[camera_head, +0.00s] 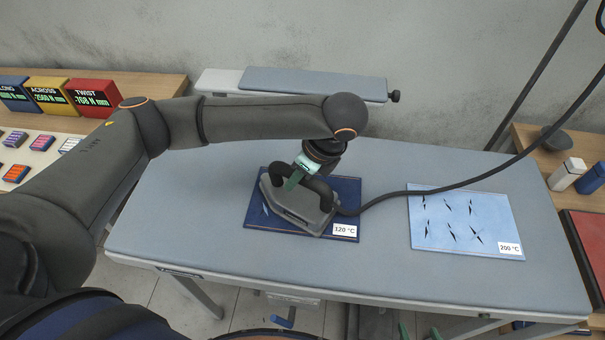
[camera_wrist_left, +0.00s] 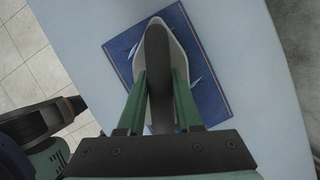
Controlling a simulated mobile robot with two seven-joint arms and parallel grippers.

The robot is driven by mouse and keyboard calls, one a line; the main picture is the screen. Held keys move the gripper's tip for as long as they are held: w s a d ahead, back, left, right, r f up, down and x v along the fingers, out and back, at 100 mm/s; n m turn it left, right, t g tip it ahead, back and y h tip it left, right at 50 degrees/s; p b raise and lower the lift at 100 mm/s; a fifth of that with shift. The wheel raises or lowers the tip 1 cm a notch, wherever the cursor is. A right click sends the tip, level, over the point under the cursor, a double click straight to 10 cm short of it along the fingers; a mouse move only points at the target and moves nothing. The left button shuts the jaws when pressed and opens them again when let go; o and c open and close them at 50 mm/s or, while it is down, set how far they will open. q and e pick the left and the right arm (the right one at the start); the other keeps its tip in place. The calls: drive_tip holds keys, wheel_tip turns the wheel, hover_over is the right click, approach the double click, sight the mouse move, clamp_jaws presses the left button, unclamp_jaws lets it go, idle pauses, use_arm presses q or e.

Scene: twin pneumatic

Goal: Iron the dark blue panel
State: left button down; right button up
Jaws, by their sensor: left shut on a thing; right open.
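The dark blue panel (camera_head: 256,215) lies flat on the grey ironing table, with a "120 °C" label at its lower right corner. It also shows in the left wrist view (camera_wrist_left: 208,97), with pale crease marks beside the iron. My left gripper (camera_head: 294,180) is shut on the handle of the grey iron (camera_head: 296,208). The iron is over the middle of the panel and hides part of it; whether its sole touches the cloth I cannot tell. My right gripper (camera_head: 420,332) shows only its green fingertips, apart and empty, at the bottom edge.
A light blue panel (camera_head: 463,222) with several dark creases and a "200 °C" label lies to the right. The iron's black cord (camera_head: 440,187) runs rightward above it. A narrow padded board (camera_head: 315,83) stands at the back. The table (camera_head: 180,215) is clear at left.

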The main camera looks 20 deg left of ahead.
use_arm(q)
drive_tip(key=s+a, duration=0.1)
drive_tip(key=a, duration=0.6)
drive_tip(key=shift+s+a+r, duration=0.15)
drive_tip(key=shift+s+a, duration=0.1)
drive_tip(key=shift+s, duration=0.1)
idle(0.4)
drive_tip(key=shift+w, duration=0.1)
drive_tip(key=shift+w, duration=0.25)
drive_tip(key=shift+d, duration=0.2)
drive_tip(key=shift+w+d+r, duration=0.1)
drive_tip(key=shift+w+d, duration=0.25)
drive_tip(key=shift+d, duration=0.85)
drive_tip(key=shift+w+d+f, duration=0.1)
drive_tip(key=shift+w+d, duration=0.2)
drive_tip(key=shift+d, duration=0.9)
drive_tip(key=shift+w+d+r, duration=0.1)
drive_tip(key=shift+w+d, duration=0.25)
drive_tip(key=shift+d, duration=0.85)
drive_tip(key=shift+w+d, duration=0.25)
drive_tip(key=shift+d, duration=0.95)
drive_tip(key=shift+w+d, duration=0.25)
drive_tip(key=shift+d, duration=0.95)
drive_tip(key=shift+w+d, duration=0.25)
drive_tip(key=shift+d, duration=0.95)
drive_tip(key=shift+s+a, duration=0.2)
drive_tip(key=shift+a, duration=0.8)
drive_tip(key=shift+s+a, duration=0.2)
drive_tip(key=shift+a, duration=0.8)
